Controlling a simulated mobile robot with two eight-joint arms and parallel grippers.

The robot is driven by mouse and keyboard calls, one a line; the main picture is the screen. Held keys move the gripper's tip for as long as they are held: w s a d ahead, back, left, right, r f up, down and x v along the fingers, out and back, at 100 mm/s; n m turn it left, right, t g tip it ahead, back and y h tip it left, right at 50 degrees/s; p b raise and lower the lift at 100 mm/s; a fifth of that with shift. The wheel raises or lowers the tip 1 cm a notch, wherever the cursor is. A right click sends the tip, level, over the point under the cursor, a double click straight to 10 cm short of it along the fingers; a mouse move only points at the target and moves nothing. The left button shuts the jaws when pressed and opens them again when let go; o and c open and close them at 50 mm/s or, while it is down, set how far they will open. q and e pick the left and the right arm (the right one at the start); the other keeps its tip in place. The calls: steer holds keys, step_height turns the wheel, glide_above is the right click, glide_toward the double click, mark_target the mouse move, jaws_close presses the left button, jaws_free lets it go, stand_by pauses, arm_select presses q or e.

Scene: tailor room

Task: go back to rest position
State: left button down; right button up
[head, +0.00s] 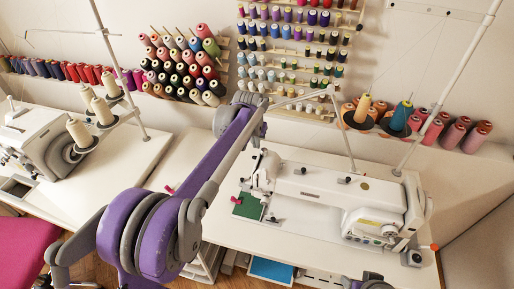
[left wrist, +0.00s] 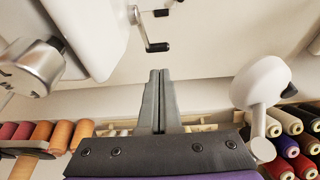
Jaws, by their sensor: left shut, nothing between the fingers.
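My left arm (head: 205,165) rises from the lower left of the head view, and its wrist end is in front of the wall racks, above the left end of the white sewing machine. In the left wrist view my left gripper (left wrist: 160,74) has its two grey fingers pressed together, with nothing between them. The fingers touch nothing that I can see. In the head view the fingertips are hard to make out behind the wrist. My right gripper does not show; only a small dark grey part is visible at the bottom edge of the head view.
A white sewing machine (head: 325,198) stands on a table (head: 225,229), with a green patch (head: 247,206) beside it. Another machine (head: 50,140) is at left. Racks of thread spools (head: 183,65) line the wall. A pink seat (head: 22,247) is at lower left.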

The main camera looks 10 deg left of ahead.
arm_select(q)
steer(key=v, duration=0.6)
steer(key=s, duration=1.7)
steer(key=s+f, duration=0.4)
steer(key=s, duration=0.4)
steer(key=s+a+f+t, duration=0.1)
steer(key=s+f, duration=0.3)
steer(key=s, duration=0.5)
steer(key=shift+a+t+p, duration=0.2)
steer(key=shift+t+p, duration=0.1)
steer(key=shift+p, duration=0.15)
